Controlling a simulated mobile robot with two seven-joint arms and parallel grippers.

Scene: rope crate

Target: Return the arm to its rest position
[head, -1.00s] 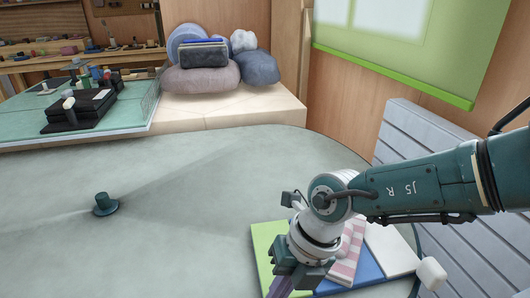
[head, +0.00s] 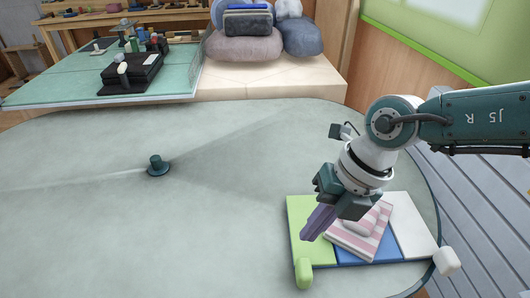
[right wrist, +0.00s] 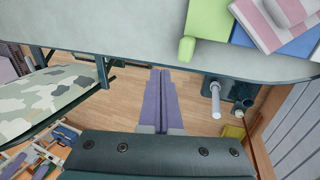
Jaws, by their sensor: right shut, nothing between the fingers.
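My right gripper (head: 318,222) is in the head view, reaching in from the right and pointing down and left. Its purple fingers are shut with nothing between them. They appear above the left part of a green, blue and white mat (head: 300,225) on the table. In the right wrist view the closed fingers (right wrist: 161,100) point past the table edge, over the wooden floor. My left gripper is in neither view.
A grey-green table (head: 200,240) fills the front. A small dark teal hat-shaped object (head: 157,165) stands at left. Cushions (head: 245,47) are behind. The table's left and middle are mostly clear.

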